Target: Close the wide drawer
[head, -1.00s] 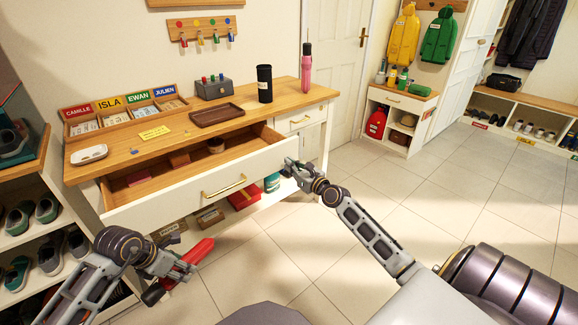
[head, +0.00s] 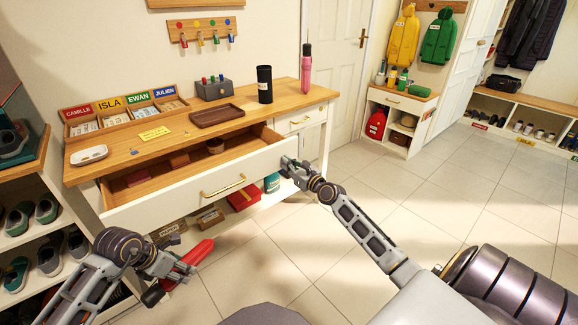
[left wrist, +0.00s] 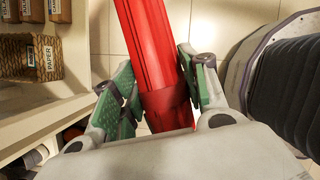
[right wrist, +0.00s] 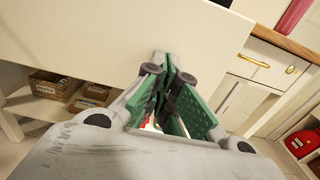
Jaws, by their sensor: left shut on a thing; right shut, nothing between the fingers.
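The wide drawer (head: 203,192) of the wooden-topped console is pulled out, with its brass handle (head: 224,186) in the middle of the white front. Inside it are a small brown box and a round brown item. My right gripper (head: 286,163) is shut and empty, its fingertips at the right end of the drawer front. In the right wrist view the shut fingertips (right wrist: 170,60) are against or very near the white front; exact contact is unclear. My left gripper (head: 183,265) is shut on a red umbrella-like object (left wrist: 155,60), held low in front of the console.
A smaller shut drawer (head: 300,120) is to the right. A shoe rack (head: 45,240) stands left. Tiled floor on the right is clear.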

